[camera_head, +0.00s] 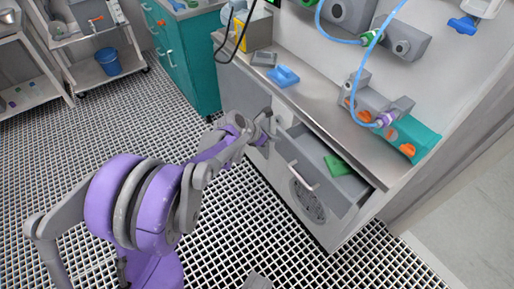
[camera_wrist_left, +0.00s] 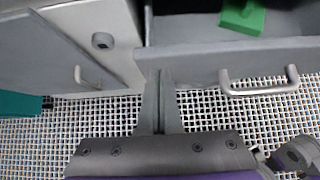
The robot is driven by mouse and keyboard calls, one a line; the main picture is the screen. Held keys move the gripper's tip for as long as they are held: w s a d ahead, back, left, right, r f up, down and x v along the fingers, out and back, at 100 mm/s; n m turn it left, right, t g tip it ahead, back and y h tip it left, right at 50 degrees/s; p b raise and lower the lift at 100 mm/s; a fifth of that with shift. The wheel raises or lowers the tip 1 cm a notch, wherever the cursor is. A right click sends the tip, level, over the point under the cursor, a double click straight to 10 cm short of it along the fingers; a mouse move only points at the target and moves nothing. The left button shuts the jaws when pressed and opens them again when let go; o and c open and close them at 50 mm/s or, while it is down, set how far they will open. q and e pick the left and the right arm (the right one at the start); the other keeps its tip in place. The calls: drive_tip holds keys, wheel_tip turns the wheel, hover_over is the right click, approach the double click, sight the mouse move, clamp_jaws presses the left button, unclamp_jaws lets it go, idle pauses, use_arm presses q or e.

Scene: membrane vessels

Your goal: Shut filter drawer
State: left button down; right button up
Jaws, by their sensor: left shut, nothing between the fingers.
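The filter drawer (camera_head: 348,188) stands pulled out of the grey cabinet under the counter. A green block (camera_head: 338,165) lies inside it. In the left wrist view the drawer's front panel (camera_wrist_left: 205,63) runs across the upper right, with a bar handle (camera_wrist_left: 260,87) on it. My left gripper (camera_head: 275,121) is at the drawer's left end. In the left wrist view its fingers (camera_wrist_left: 159,75) are shut together and empty, overlapping the left end of the front panel, left of the handle. I cannot tell if they touch it. My right gripper is not in view.
The steel counter (camera_head: 322,105) above holds a blue item (camera_head: 284,76) and orange-capped fittings. A teal cabinet (camera_head: 185,55) stands further left. The grated floor in front is mostly clear.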

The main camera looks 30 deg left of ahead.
sight(291, 128)
use_arm(q)
drive_tip(key=w+d, duration=0.1)
drive_tip(key=w, duration=0.3)
drive_tip(key=w+d, duration=0.1)
drive_tip(key=w, duration=0.1)
drive_tip(key=shift+w+d, duration=0.35)
drive_tip(key=shift+w+r, duration=0.1)
drive_tip(key=shift+w, duration=0.05)
